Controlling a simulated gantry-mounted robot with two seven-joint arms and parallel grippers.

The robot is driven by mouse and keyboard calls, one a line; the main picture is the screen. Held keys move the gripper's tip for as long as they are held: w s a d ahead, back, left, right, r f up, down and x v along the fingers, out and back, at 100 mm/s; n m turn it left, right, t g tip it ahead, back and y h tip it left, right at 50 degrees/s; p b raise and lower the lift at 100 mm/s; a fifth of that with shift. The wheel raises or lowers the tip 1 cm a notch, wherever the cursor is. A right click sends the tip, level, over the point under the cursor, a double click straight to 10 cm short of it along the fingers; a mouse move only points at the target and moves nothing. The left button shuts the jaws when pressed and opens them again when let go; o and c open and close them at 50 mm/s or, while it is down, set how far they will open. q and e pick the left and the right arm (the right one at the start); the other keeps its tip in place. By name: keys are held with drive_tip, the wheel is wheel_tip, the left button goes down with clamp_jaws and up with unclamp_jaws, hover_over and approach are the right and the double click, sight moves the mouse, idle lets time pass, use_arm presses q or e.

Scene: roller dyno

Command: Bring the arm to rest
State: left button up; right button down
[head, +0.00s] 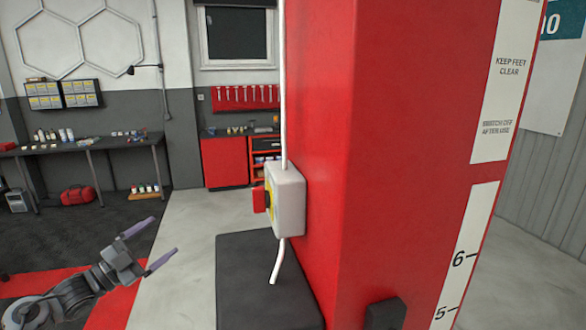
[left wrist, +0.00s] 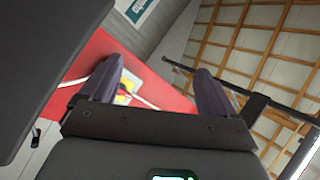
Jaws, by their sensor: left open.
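My left gripper (head: 150,243) is in the lower left of the head view, with its two purple-grey fingers spread apart and nothing between them. It is left of the red column and apart from the switch box. Its open fingers also show in the left wrist view (left wrist: 155,92). My right gripper is in neither view.
A big red column (head: 400,130) fills the right middle. A pale switch box (head: 288,205) with a red part and white cable is on its left side, above a dark block (head: 262,285). A workbench (head: 90,146) and red cabinet (head: 225,162) stand behind. Floor between is clear.

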use_arm(q)
drive_tip(key=w+a+f+n+g+y, duration=0.1)
drive_tip(key=w+a+f+n+y, duration=0.1)
drive_tip(key=a+f+n+y, duration=0.45)
drive_tip(key=w+a+f+n+g+y, duration=0.2)
drive_tip(key=a+f+n+y, duration=0.2)
drive_tip(key=a+n+y, duration=0.5)
drive_tip(key=s+a+f+n+g+y, duration=0.3)
drive_tip(key=s+a+f+n+g, duration=0.35)
drive_tip(key=s+a+g, duration=0.45)
drive_tip(key=s+d+f+m+t, duration=0.2)
drive_tip(key=s+d+f, duration=0.3)
drive_tip(key=d+f, duration=0.6)
drive_tip(key=s+d+f+m+h, duration=0.15)
drive_tip(key=s+d+f, duration=0.35)
drive_tip(key=s+d, duration=0.55)
drive_tip(key=s+d+f+m+h, duration=0.1)
drive_tip(key=s+d+f+m, duration=0.1)
drive_tip(key=s+d+f, duration=0.65)
drive_tip(key=s+d+r+h, duration=0.1)
drive_tip(key=s+d+r, duration=0.25)
drive_tip(key=s, duration=0.45)
drive_tip(key=s+d+r+h, duration=0.1)
drive_tip(key=s+d+r, duration=0.25)
drive_tip(key=s, duration=0.35)
wheel_tip(320, 180, up, 13)
drive_tip(key=p, duration=1.4)
drive_tip(key=shift+s+d+r, duration=0.2)
drive_tip(key=shift+s+d, duration=0.15)
drive_tip(key=shift+d, duration=0.1)
